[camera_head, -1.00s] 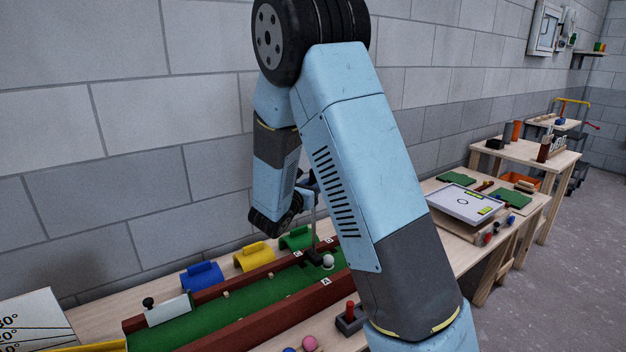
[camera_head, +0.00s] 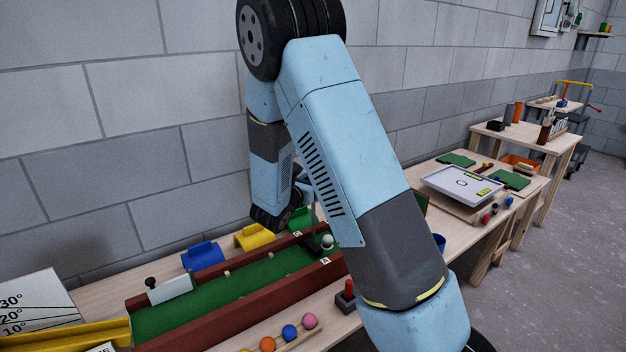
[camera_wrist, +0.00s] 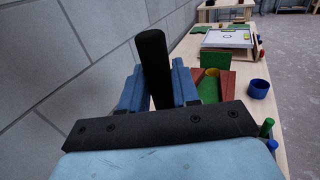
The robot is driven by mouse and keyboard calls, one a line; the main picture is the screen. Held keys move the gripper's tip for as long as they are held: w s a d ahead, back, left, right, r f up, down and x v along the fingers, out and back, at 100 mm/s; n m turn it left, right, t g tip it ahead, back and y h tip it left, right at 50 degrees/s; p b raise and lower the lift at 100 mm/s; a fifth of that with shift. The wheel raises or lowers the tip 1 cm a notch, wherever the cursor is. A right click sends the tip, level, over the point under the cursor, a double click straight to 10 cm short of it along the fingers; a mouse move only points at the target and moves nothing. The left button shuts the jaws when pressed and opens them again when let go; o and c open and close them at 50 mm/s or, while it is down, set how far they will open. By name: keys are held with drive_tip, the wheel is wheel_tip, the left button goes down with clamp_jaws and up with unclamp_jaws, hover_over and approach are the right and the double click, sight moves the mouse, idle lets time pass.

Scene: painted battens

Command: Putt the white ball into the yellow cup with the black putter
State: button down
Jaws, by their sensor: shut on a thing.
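The white ball (camera_head: 327,241) lies on the green lane (camera_head: 235,282), near the letter A. The black putter (camera_head: 316,229) stands upright with its head down on the lane, just left of the ball; I cannot tell whether they touch. Its thick black handle (camera_wrist: 153,68) is between the two blue fingers of my gripper (camera_wrist: 158,85) in the wrist view, and my gripper is shut on it. A yellow half-round piece (camera_head: 253,237) lies behind the lane; I cannot tell whether it is the yellow cup. A small yellow shape (camera_wrist: 212,73) shows at the lane's end in the wrist view.
Red-brown rails (camera_head: 245,306) edge the lane. A blue half-round piece (camera_head: 202,256) lies behind it, and a white block (camera_head: 170,288) sits at its left. Colored balls (camera_head: 289,332) rest in front. A blue cup (camera_wrist: 258,88) stands right of the lane. A block wall is close behind.

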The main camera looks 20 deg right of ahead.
drive_tip(key=shift+d, duration=0.2)
drive_tip(key=shift+w+d, duration=0.3)
drive_tip(key=shift+d, duration=0.5)
drive_tip(key=w+d, duration=0.3)
drive_tip(key=d, duration=0.7)
drive_tip(key=w+d, duration=0.3)
drive_tip(key=d, duration=0.7)
drive_tip(key=w+d, duration=0.4)
drive_tip(key=d, duration=0.6)
drive_tip(key=shift+d+f, duration=0.15)
drive_tip(key=shift+f, duration=0.15)
wheel_tip(320, 180, up, 12)
drive_tip(key=shift+s, duration=0.15)
idle(2.1)
